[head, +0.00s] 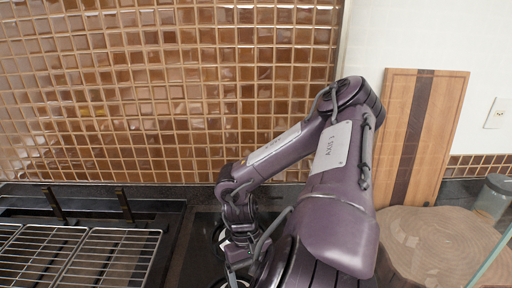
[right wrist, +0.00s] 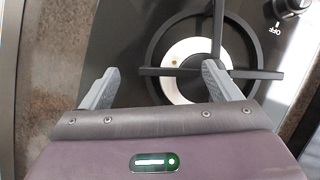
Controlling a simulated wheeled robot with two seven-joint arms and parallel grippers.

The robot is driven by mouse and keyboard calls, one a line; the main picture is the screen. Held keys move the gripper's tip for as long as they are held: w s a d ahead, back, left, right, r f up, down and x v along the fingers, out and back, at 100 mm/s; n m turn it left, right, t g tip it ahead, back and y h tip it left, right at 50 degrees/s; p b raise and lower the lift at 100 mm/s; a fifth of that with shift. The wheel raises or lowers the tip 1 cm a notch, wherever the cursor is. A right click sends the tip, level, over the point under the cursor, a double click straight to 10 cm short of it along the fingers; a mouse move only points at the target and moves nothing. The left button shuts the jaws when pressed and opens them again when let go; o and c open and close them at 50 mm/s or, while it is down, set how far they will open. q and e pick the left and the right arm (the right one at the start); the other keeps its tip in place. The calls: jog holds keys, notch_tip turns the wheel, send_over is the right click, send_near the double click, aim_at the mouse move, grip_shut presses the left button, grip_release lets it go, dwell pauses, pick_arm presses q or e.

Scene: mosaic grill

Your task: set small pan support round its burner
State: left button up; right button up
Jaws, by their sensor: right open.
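In the right wrist view the small pan support (right wrist: 218,32), a black ring with crossing arms, lies flat on the dark hob. The pale round burner (right wrist: 174,88) shows inside the ring, toward its lower left side, so the two look off-centre. My right gripper (right wrist: 161,68) is open, with its right finger over the support and its left finger over the hob's edge. I cannot tell whether the finger touches it. In the head view my right arm reaches down over the hob and hides most of the burner area. My left gripper is not in view.
A black knob (right wrist: 291,5) stands on the hob near the support. Wire grill racks (head: 110,255) lie at the left. A tiled wall (head: 170,90) closes the back.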

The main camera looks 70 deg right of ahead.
jog(key=p+v, duration=1)
jog(key=v, duration=0.2)
jog(key=shift+r, duration=0.2)
jog(key=shift+w, duration=0.1)
